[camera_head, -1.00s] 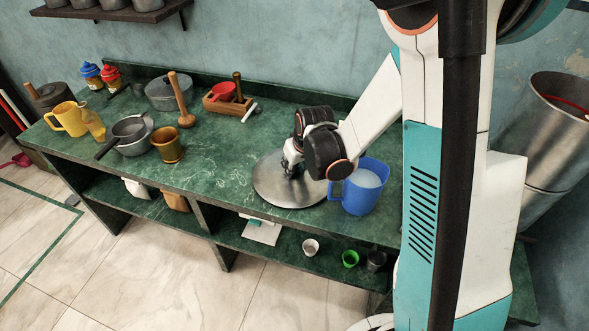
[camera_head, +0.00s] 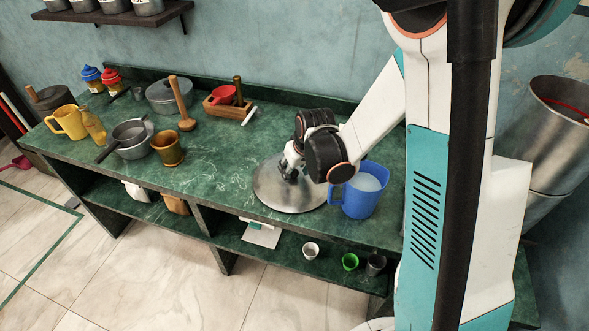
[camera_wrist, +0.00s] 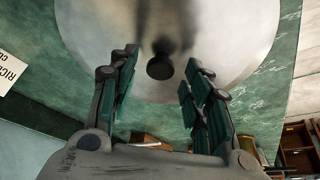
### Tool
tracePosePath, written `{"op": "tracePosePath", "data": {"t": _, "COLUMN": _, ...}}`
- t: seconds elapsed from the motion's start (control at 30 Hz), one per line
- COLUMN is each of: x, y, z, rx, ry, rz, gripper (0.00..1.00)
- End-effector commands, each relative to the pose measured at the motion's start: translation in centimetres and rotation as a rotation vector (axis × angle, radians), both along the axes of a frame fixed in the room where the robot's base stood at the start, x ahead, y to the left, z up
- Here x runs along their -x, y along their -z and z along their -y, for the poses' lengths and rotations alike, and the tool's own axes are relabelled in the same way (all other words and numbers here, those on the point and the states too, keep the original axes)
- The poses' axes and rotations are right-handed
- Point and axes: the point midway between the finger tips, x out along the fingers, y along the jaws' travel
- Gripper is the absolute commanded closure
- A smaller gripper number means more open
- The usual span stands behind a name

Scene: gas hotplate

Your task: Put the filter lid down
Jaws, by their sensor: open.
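The filter lid (camera_head: 268,193) is a wide, round, grey metal disc. It lies flat on the green counter (camera_head: 225,178), near the front edge, just left of the blue jug (camera_head: 358,200). In the wrist view the lid (camera_wrist: 225,40) fills the upper middle, with its dark round knob (camera_wrist: 160,68) near the centre. My gripper (camera_head: 289,173) is low over the lid. In the wrist view my gripper's (camera_wrist: 162,57) fingers stand apart, one on each side of the knob, with visible gaps. In the head view the knob is hidden by the gripper.
The blue jug stands close beside my wrist on the right. A wooden tray (camera_head: 222,111) with a red cup is behind to the left. A brass mortar (camera_head: 167,147), a saucepan (camera_head: 131,140) and a yellow mug (camera_head: 68,122) stand farther left. The counter just left of the lid is clear.

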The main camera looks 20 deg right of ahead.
Motion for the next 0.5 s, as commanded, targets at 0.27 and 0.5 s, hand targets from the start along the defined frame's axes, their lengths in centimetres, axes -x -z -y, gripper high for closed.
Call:
{"op": "tracePosePath", "data": {"t": 0.27, "x": 2.2, "y": -5.4, "z": 0.3, "rx": 0.000, "ry": 0.001, "rz": 0.000, "gripper": 0.55}}
{"op": "tracePosePath", "data": {"t": 0.5, "x": 3.6, "y": -9.0, "z": 0.6, "rx": 0.000, "ry": 0.000, "rz": 0.000, "gripper": 0.55}}
